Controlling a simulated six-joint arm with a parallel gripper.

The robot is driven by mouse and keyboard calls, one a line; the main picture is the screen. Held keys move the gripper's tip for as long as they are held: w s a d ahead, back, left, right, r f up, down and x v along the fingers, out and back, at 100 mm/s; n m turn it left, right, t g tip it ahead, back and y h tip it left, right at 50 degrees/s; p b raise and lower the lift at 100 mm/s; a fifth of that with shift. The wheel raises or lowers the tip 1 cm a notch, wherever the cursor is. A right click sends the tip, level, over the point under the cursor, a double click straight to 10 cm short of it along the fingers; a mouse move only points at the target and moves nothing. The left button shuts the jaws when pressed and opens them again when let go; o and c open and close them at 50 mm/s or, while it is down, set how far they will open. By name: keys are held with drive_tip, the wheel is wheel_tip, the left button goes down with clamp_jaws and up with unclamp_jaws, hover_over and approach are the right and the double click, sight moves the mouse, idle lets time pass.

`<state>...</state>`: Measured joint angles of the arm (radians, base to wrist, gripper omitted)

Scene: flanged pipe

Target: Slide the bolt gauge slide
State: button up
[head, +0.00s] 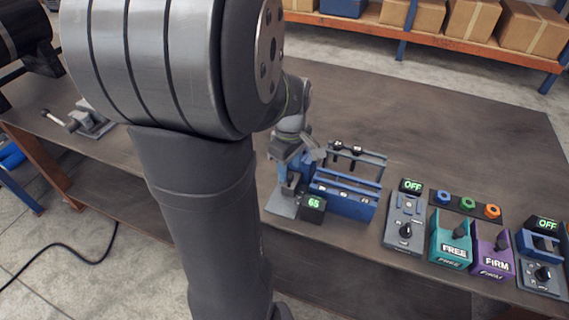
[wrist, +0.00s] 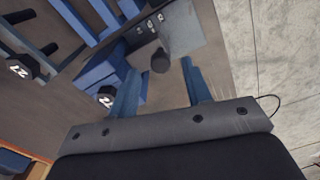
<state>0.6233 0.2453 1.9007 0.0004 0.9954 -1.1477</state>
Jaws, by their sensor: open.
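A gauge-like fixture stands on the workbench in the head view. It has a blue body (head: 345,197), a grey base plate (head: 283,204) and a small black display (head: 313,203) reading 65. My gripper (head: 288,168) is over its left end, partly hidden by my arm. In the wrist view my gripper (wrist: 161,70) is open, its two blue-grey fingers apart. A dark round knob (wrist: 160,61) shows between the fingertips, with no clear contact. The grey plate (wrist: 190,38) lies beyond it. I cannot tell which part is the slide.
A grey rack (head: 358,157) with black-topped pins stands behind the fixture. To its right are a grey switch box (head: 405,222), a teal FREE box (head: 451,243), a purple FiRM box (head: 492,252) and another OFF unit (head: 540,265). The bench's back right is clear.

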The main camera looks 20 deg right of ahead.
drive_tip(key=shift+f, duration=1.4)
clamp_jaws()
drive_tip(key=shift+s+a, duration=1.55)
unclamp_jaws()
drive_tip(key=shift+r, duration=0.15)
wheel_tip(320, 180, up, 17)
